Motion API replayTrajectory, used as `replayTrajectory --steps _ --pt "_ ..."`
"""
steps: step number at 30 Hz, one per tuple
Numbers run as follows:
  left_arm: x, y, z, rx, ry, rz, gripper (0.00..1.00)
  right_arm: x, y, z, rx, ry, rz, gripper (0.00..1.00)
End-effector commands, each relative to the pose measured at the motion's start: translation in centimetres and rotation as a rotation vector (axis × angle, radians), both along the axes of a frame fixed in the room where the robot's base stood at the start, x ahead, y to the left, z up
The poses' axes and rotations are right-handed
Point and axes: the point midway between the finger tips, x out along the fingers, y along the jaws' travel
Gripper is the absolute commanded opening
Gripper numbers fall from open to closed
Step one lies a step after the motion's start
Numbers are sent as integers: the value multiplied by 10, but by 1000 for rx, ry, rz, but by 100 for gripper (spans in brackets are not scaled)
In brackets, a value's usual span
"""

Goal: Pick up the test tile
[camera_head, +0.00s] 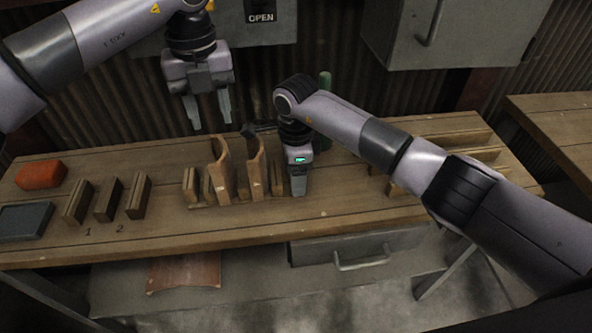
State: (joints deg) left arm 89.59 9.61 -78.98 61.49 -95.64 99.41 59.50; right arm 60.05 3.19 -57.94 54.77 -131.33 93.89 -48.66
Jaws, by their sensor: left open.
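I cannot tell for sure which piece is the test tile. Two curved, tan, tile-like pieces stand upright in a wooden rack on the bench, a left one (221,172) and a right one (257,170). A reddish-brown curved piece (184,272) lies lower down, below the bench's front edge. My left gripper (207,112) is open and empty, pointing down, above and behind the rack. My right gripper (299,186) points down close to the bench, just right of the rack; its fingers show edge-on, so its opening is hidden.
The wooden bench (350,212) also holds an orange block (41,175), a dark grey slab (24,221) and slotted wooden holders (108,200) with marks 1 and 2. A green cylinder (325,84) stands behind my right arm. A drawer (360,248) sits under the front edge.

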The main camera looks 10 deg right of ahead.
Motion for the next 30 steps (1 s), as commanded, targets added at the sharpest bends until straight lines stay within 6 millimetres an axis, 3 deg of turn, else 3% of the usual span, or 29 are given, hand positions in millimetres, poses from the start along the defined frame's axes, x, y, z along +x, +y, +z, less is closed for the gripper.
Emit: replayTrajectory --steps 1,6,11,21,30 --pt "0 0 0 0 0 0 49 0 0 -1 -1 1 0 33" --pt "-1 6 -1 13 3 -43 100 0 0 -1 -2 1 0 33" --pt "-5 23 -3 52 17 -212 100 0 -1 -1 -2 1 0 33" --pt "-5 22 9 48 32 -748 100 0 -1 -1 -2 2 0 33" --pt "-2 9 24 21 20 -1225 100 0 -1 -1 -2 2 -1 33"
